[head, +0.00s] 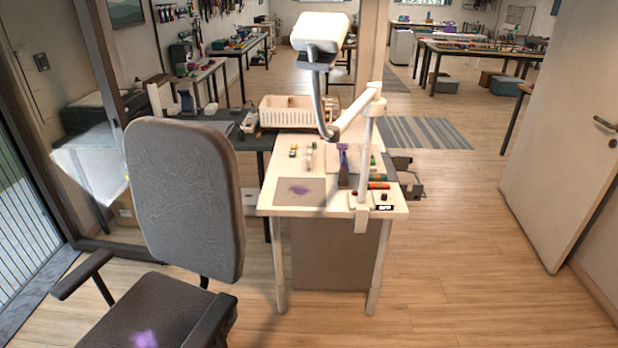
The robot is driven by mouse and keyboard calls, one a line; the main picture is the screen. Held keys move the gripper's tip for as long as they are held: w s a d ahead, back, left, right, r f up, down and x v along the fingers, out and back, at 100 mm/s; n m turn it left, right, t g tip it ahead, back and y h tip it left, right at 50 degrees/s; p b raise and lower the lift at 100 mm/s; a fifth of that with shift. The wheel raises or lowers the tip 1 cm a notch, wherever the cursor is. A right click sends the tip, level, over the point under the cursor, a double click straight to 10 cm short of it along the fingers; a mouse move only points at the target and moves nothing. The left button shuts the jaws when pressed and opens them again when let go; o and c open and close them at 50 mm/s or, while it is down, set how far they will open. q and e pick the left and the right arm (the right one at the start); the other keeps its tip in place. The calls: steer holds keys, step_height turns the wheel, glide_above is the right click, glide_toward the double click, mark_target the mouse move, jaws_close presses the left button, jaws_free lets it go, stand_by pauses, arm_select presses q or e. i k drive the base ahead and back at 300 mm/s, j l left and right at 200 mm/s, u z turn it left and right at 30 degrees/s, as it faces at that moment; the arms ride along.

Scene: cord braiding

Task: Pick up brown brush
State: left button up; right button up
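I cannot make out a brown brush for certain. The white worktable (300,211) stands ahead of me in the middle of the view, with several small items too small to name surely. On it are a purple-topped bottle (343,165), an orange-red item (378,186) and a light mat (310,192) with a purple stain. Neither of my grippers is in view.
A grey office chair (185,200) blocks the front left; its seat has a purple stain (145,339). A white lamp arm (365,150) rises at the table's right. A white basket (285,117) stands behind. Wooden floor (460,260) is clear up to the door (565,150).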

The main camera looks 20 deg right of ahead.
mark_target(342, 180)
steer(key=i+l+u, duration=0.15)
steer(key=l+u, duration=0.3)
steer(key=l, duration=0.75)
steer(key=l+u, duration=0.4)
steer(key=l, duration=0.8)
